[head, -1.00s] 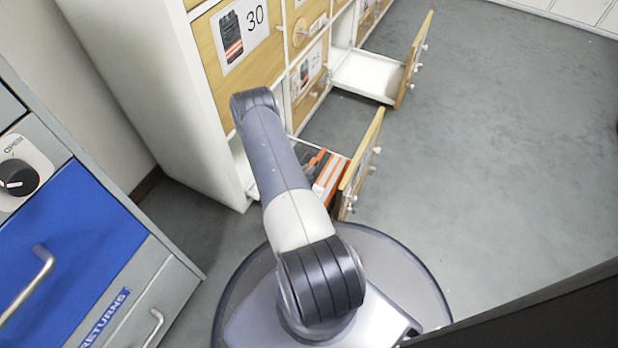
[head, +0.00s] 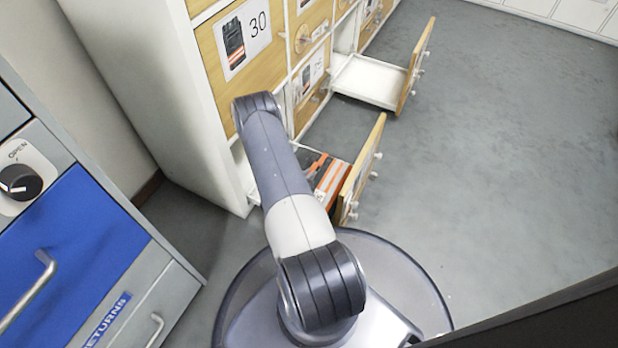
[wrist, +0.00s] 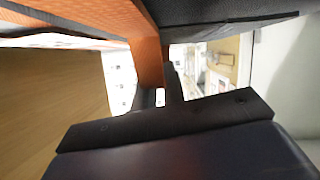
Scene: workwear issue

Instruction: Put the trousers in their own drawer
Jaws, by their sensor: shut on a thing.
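Dark trousers with orange bands (wrist: 150,50) fill the top of the wrist view. My gripper (wrist: 168,88) is shut on them, with dark and orange cloth close at its fingers. In the head view, dark and orange folded cloth (head: 328,178) shows in the low open drawer (head: 360,170), beside my arm. My arm covers my gripper there, so I cannot tell whether all of this cloth is the held trousers.
A farther low drawer (head: 368,80) is open and looks empty. A closed drawer (head: 236,45) above carries a trousers picture and "30". A grey and blue returns cabinet (head: 80,240) stands at left. The floor at right is clear.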

